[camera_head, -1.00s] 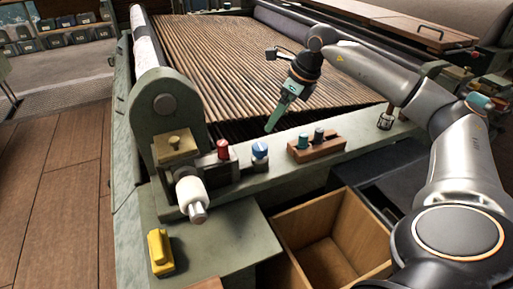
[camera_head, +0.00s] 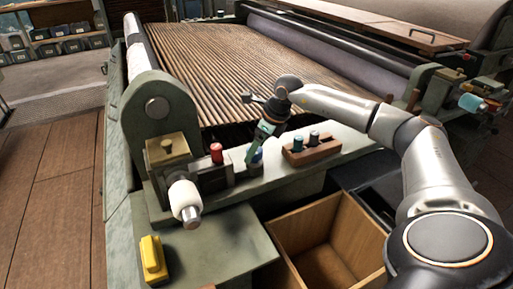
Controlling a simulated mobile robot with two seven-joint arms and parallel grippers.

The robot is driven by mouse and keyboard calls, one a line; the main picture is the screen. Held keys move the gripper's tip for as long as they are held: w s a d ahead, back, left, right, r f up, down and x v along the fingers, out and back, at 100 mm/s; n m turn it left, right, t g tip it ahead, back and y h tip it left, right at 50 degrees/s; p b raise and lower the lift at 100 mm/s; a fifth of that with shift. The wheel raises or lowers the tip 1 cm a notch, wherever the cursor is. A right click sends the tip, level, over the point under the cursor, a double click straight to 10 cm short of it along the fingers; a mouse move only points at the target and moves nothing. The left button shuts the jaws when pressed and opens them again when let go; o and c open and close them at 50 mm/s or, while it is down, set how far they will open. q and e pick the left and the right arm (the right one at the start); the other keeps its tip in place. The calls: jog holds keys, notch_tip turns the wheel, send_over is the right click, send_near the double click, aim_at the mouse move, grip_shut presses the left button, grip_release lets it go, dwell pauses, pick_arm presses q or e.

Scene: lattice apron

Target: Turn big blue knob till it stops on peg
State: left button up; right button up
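The big blue knob (camera_head: 258,155) sits on the green machine rail, right of a red knob (camera_head: 216,152). My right gripper (camera_head: 250,157) reaches down from the right with its green fingers at the blue knob and partly hides it. I cannot tell whether the fingers touch the knob or are around it, nor whether they are open or shut. I cannot make out a peg beside the knob. My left gripper is not in view.
A wooden block with small teal and dark knobs (camera_head: 308,150) stands right of the blue knob. A white roller end (camera_head: 184,199) sticks out at the left front. A yellow block (camera_head: 153,259) lies on the green shelf. An open wooden box (camera_head: 320,265) is below.

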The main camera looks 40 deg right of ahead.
jog(key=c, duration=1.4)
